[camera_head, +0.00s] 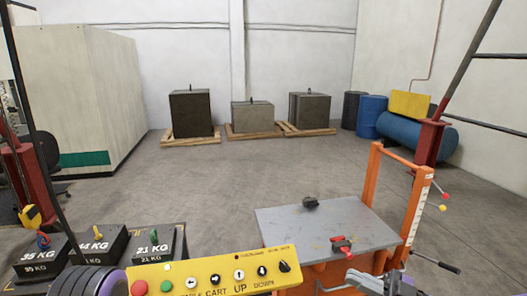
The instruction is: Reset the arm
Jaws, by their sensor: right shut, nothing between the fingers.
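My right gripper (378,283) shows at the bottom right edge, in front of the orange lift cart (418,205). It is shut and holds nothing; part of it is cut off by the frame. My left gripper is not in view. The cart's grey top (290,228) carries a small black object (310,203) and a red clamp-like piece (341,245).
A yellow control panel (215,272) with buttons crosses the bottom. Weight blocks marked in KG (95,245) stand at lower left. The middle floor is clear.

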